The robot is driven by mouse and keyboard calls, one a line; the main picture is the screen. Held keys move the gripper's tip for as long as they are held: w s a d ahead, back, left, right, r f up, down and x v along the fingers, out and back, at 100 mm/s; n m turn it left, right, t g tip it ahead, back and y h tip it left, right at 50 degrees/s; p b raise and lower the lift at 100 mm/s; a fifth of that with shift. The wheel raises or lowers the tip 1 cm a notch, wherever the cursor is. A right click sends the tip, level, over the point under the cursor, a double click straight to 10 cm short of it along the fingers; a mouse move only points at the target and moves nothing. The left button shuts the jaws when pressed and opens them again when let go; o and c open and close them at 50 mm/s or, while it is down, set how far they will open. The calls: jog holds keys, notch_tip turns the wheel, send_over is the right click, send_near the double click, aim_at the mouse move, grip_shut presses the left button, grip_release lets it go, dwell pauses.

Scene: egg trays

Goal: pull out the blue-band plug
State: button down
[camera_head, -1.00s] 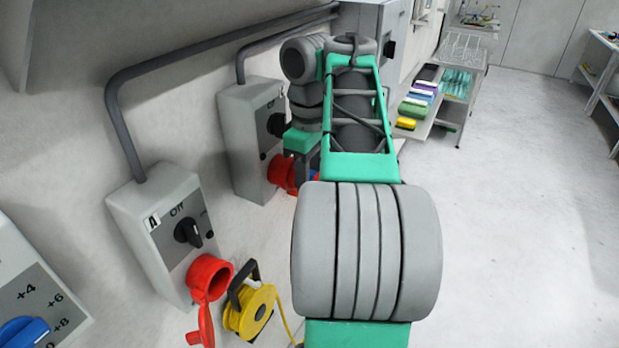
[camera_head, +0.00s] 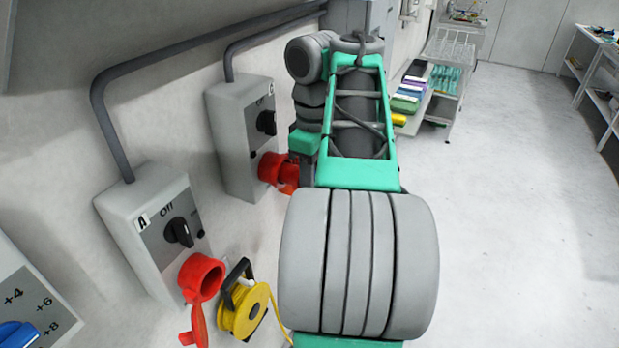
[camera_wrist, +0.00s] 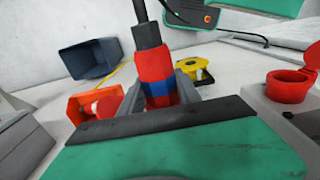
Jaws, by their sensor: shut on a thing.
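The plug (camera_wrist: 155,68), red with a blue band and a black cable at its top, stands between the grey fingers of my gripper (camera_wrist: 158,92) in the wrist view. The fingers are shut on it. Its lower end is hidden behind my gripper's body, so I cannot tell whether it sits in a socket. In the head view my arm hides the plug and the fingertips. A red socket (camera_head: 269,167) on the far switch box (camera_head: 228,135) shows just left of my wrist.
A nearer switch box (camera_head: 125,220) marked A has a red socket (camera_head: 202,277) with its lid hanging. A yellow cable reel (camera_head: 243,308) stands beside it. The wrist view shows an orange bin (camera_wrist: 85,122) and a dark bin (camera_wrist: 90,58).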

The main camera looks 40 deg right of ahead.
jog(key=shift+s+d, duration=0.3)
jog(key=shift+s, duration=0.65)
jog(key=s+d, duration=0.2)
jog(key=s, duration=0.3)
jog(key=shift+s, duration=0.35)
